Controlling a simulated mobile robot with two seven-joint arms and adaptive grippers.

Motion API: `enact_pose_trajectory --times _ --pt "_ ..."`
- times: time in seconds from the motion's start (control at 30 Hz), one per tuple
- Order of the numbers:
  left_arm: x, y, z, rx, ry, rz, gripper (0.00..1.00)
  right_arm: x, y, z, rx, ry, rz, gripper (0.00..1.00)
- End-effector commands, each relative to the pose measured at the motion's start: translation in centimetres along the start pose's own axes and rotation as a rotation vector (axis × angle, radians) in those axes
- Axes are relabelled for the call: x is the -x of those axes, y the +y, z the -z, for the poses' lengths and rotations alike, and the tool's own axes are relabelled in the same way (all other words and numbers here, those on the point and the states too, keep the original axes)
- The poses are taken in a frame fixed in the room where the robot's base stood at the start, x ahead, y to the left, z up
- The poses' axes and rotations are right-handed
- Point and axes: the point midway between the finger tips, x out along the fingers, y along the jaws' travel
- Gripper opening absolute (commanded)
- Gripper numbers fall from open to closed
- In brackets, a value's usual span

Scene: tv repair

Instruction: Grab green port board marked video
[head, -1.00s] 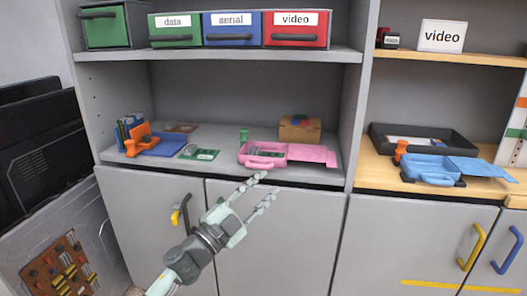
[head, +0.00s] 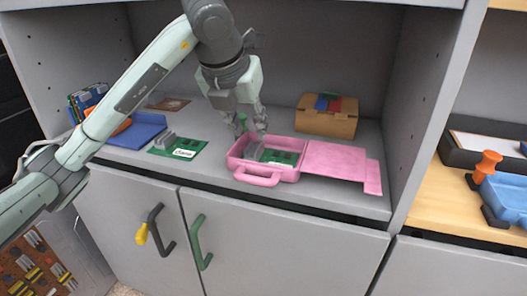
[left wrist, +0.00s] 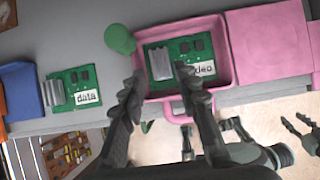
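The green port board (head: 280,156) lies in the open pink case (head: 268,180) on the shelf. In the left wrist view the board (left wrist: 160,62) shows a grey connector and a white label; only "deo" is readable, the rest hidden by a finger. My left gripper (head: 248,124) points down from above, at the back left part of the case. My right gripper is not in the head view; pale arm parts show low right in the wrist view.
Another green board (head: 178,147), labelled "data" in the wrist view, lies left of the case. A green peg-like thing (left wrist: 121,38) stands close to the case's back left. A cardboard box (head: 326,116) sits behind the case; its pink lid (head: 335,160) lies to the right.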

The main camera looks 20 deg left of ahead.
Motion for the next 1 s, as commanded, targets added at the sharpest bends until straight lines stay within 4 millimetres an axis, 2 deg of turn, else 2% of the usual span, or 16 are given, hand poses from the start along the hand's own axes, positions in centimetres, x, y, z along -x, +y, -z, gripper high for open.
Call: enact_pose_trajectory --times 0.23,0.4,0.7,0.73,0.97,1.0 --pt "-3.3 0.1 0.5 0.001 0.007 0.003 0.31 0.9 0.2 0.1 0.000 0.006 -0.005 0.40" --pt "-5.6 0.1 0.6 0.000 0.005 0.003 0.31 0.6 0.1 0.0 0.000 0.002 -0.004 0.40" --pt "-6.2 0.1 0.5 -0.002 0.002 0.004 0.31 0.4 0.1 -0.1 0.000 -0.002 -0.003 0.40" --pt "-6.2 0.1 0.5 -0.002 0.002 0.004 0.30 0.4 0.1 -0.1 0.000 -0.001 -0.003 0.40" --pt "-6.2 0.1 0.5 -0.002 0.002 0.005 0.01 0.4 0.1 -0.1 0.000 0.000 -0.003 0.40" --pt "-6.2 0.1 0.5 -0.002 0.002 0.005 0.00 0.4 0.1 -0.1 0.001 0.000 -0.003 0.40"
